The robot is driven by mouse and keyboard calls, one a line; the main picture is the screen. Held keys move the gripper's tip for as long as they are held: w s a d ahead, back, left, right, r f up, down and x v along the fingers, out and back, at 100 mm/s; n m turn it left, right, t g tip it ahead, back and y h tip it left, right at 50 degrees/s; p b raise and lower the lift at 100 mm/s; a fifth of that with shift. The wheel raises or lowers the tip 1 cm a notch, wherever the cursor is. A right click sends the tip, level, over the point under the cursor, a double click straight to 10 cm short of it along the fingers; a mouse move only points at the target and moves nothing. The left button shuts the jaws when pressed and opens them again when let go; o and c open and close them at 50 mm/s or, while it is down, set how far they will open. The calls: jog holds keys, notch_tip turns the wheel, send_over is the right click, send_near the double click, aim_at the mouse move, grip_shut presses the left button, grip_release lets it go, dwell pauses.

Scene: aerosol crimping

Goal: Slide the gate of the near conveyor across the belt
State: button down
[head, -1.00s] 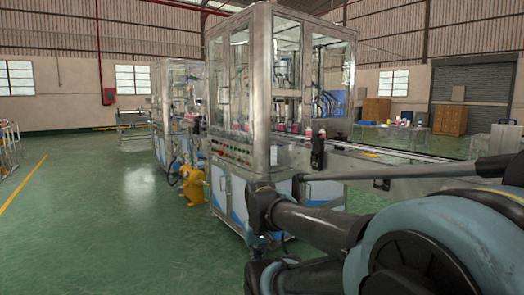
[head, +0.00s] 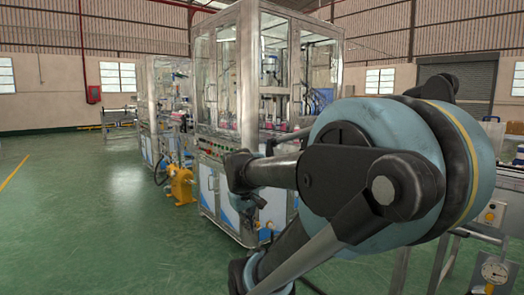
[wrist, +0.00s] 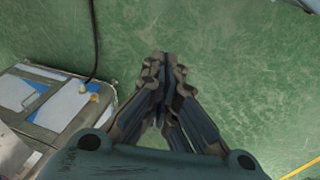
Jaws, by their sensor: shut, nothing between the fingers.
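My gripper (wrist: 163,62) shows in the wrist view with its fingertips together, empty, over bare green floor. In the head view my arm fills the middle and right, and I cannot make out the gripper there. A metal conveyor (head: 490,193) shows at the right edge of the head view, partly hidden behind my arm. I cannot pick out its gate; that stretch of belt is covered by the arm or out of frame.
A glass-walled crimping machine (head: 222,85) stands behind my arm, with a yellow unit (head: 181,185) beside it. A dial gauge (head: 495,270) is low at the right. A blue-and-white panelled cabinet (wrist: 50,98) is left of my gripper. Green floor (head: 90,235) is open at left.

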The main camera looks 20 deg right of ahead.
jog(key=w+d+r+n+h, duration=0.3)
jog(key=w+d+r, duration=0.25)
jog(key=w, duration=0.75)
jog(key=w+d+r+n+t+h, duration=0.15)
jog(key=w+d+r+n, duration=0.35)
jog(key=w, duration=0.8)
jog(key=w+d+r+n+h, duration=0.1)
jog(key=w+d+r+h, duration=0.4)
jog(key=w, duration=0.8)
jog(key=w+d+f+n+t+h, duration=0.1)
jog(key=w+f+n+h, duration=0.15)
jog(key=w, duration=0.85)
jog(key=w+d+f+n+t+h, duration=0.15)
jog(key=w+n, duration=0.25)
jog(key=w, duration=0.6)
jog(key=w+d+f+n+h, duration=0.15)
jog(key=w+n, duration=0.25)
jog(key=w, duration=0.7)
jog(key=x, duration=1.3)
jog(key=shift+d+r, duration=0.25)
jog(key=shift+r, duration=0.1)
jog(key=shift+d, duration=0.1)
jog(key=x, duration=0.6)
jog(key=shift+d, duration=0.4)
jog(key=shift+w, duration=0.1)
